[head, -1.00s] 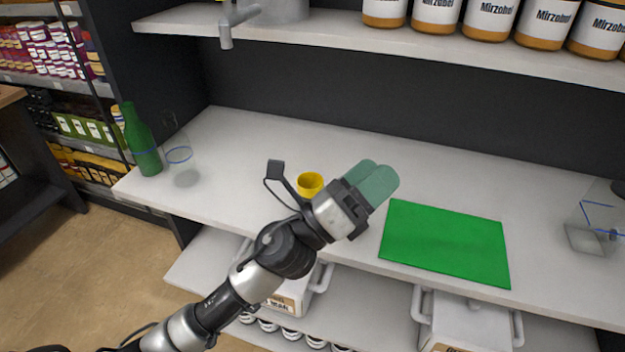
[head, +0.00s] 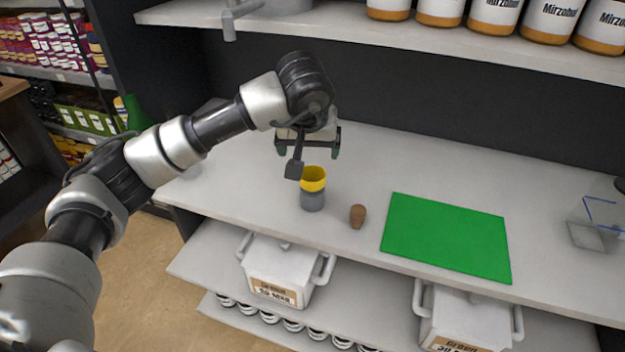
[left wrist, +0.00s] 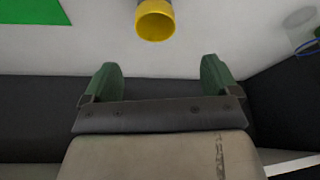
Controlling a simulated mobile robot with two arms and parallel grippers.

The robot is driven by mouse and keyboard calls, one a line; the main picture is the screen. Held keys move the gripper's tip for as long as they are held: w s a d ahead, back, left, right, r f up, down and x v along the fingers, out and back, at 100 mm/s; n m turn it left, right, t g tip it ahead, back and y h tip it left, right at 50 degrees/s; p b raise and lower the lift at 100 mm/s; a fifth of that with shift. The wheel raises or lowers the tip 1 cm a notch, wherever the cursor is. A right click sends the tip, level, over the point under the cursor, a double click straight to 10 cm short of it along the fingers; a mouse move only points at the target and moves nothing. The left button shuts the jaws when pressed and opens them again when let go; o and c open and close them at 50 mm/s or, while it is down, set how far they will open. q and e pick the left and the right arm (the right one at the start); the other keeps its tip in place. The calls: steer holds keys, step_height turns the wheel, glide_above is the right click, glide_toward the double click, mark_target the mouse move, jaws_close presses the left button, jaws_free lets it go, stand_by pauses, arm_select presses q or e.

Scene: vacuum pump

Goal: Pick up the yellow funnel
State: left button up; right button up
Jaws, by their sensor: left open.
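The yellow funnel (head: 313,180) sits upright on a grey cylindrical piece (head: 312,201) on the white table, left of the green mat. In the left wrist view its round yellow opening (left wrist: 155,24) shows at the top, beyond the fingertips. My left gripper (head: 308,150) points down, open and empty, above and behind the funnel in the head view. In the left wrist view the left gripper (left wrist: 161,72) has its two green fingers wide apart with nothing between them. My right gripper is not in view.
A brown cork-like piece (head: 357,216) stands right of the funnel, near the green mat (head: 446,238). A clear container (head: 592,228) stands at the far right. A shelf (head: 400,38) with jars runs above the table. The green bottle (head: 135,112) at left is mostly hidden by my arm.

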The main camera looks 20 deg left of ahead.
mark_target(313, 174)
arm_select(q)
steer(key=p+x, duration=0.1)
steer(key=x, duration=0.3)
steer(key=shift+w+d+f, duration=0.1)
steer(key=shift+f, duration=0.25)
steer(key=x, duration=0.1)
steer(key=p+x, duration=0.1)
steer(key=x, duration=0.1)
steer(key=p+x, duration=0.1)
steer(key=shift+s+d+f, duration=0.25)
steer(key=shift+f, duration=0.3)
steer(key=shift+w+f, duration=0.1)
steer(key=shift+f, duration=0.15)
steer(key=c, duration=1)
steer(key=shift+r, duration=0.1)
